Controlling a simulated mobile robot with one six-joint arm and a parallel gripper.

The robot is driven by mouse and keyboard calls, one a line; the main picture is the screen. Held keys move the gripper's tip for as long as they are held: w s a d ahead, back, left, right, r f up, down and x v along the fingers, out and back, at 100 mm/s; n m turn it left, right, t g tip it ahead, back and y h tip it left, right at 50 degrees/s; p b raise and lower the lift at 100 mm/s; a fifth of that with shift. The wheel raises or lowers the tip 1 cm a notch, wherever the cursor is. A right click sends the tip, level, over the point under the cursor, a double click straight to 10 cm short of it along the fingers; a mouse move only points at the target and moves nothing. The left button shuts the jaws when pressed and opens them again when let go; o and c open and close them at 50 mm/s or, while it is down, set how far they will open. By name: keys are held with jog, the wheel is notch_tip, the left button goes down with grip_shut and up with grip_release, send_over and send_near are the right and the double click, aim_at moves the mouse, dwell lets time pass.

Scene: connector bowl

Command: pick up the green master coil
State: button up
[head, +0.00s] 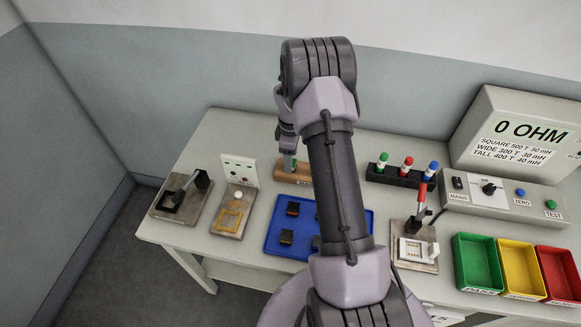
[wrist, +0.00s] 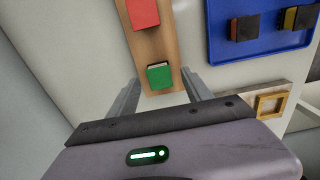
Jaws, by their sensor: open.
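The green master coil (wrist: 159,76) is a small green block with a pale top edge, seated at the near end of a wooden holder (wrist: 160,45) in the wrist view. The wooden holder also shows in the head view (head: 286,176). My gripper (wrist: 161,92) is open and empty, with one finger on each side of the holder's end, around the green coil's line. In the head view my gripper (head: 289,160) points down over the holder, and my arm hides the holder's right part. Whether the fingers touch anything cannot be told.
A red block (wrist: 143,14) sits farther along the holder. The blue tray (wrist: 222,52) with several dark coils lies close by, in front in the head view. A black rack (head: 373,176) of coloured-top pieces stands right of my arm. Green, yellow and red bins (head: 479,263) stand far right.

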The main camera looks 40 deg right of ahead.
notch_tip(320, 180, down, 2)
jog(key=shift+f, duration=0.1)
grip_shut()
